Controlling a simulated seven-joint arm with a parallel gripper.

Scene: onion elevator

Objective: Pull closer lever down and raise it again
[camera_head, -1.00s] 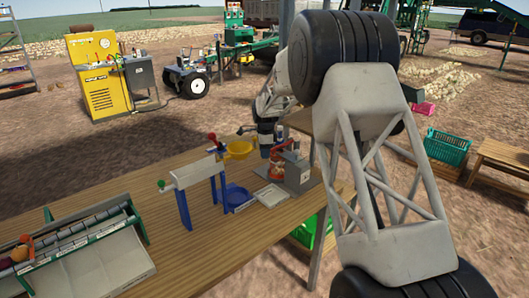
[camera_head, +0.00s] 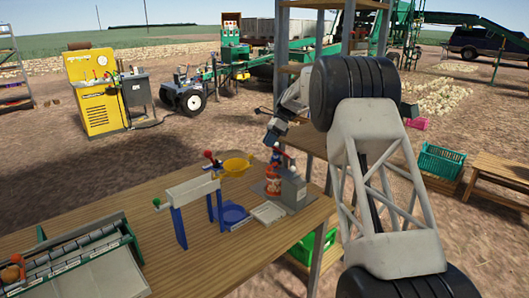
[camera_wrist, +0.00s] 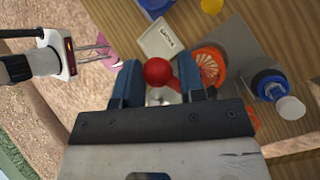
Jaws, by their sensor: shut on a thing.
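The lever has a red ball knob, seen in the wrist view (camera_wrist: 158,72) between the two dark blue fingers of my gripper (camera_wrist: 159,82). My gripper is shut on this knob. In the head view my gripper (camera_head: 276,132) is above the grey lever device (camera_head: 295,190) at the table's far right corner. The knob is mostly hidden there by the gripper. An orange round part (camera_head: 272,184) sits at the device's left side and also shows in the wrist view (camera_wrist: 208,64).
A blue-legged stand (camera_head: 193,190) with a red knob (camera_head: 208,154) and a yellow bowl (camera_head: 236,165) stands left of the device. A white plate (camera_head: 268,212) lies before it. A roller tray (camera_head: 85,265) fills the left table end. A shelf post (camera_head: 335,110) stands behind right.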

